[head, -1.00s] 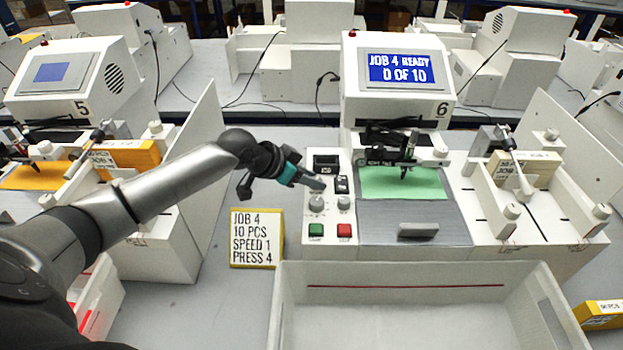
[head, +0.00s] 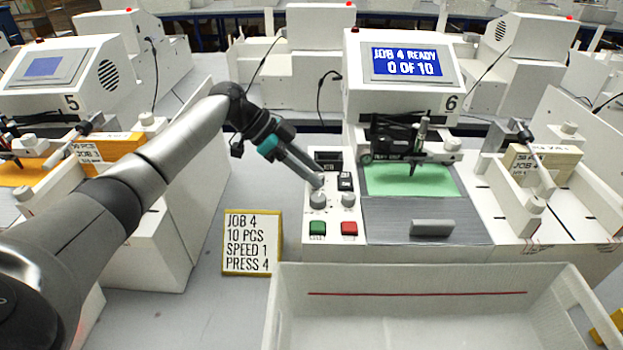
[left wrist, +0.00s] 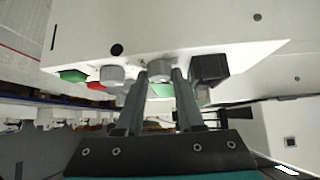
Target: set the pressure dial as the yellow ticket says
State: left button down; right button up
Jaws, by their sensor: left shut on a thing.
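The yellow-edged ticket (head: 252,242) stands left of the control panel and reads JOB 4, 10 PCS, SPEED 1, PRESS 4. Two grey dials sit side by side on the panel, a left dial (head: 317,201) and a right dial (head: 348,200). Their markings are too small to read. My right gripper is not in view.
A green button (head: 317,228) and red button (head: 349,228) lie just below the dials. The machine's screen (head: 408,66) reads JOB 4 READY, 0 OF 10. A white bin (head: 420,294) stands in front. The plotter's pen carriage (head: 400,135) is to the right.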

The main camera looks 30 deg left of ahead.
pick_arm(q)
jog(key=shift+m+g, duration=0.4)
jog(key=shift+m, duration=0.1)
jog(key=c, duration=0.5)
grip_release()
jog(key=shift+a, duration=0.1)
jog(key=v, duration=1.5)
jog(key=shift+a, duration=0.15)
jog(key=shift+p, duration=0.35)
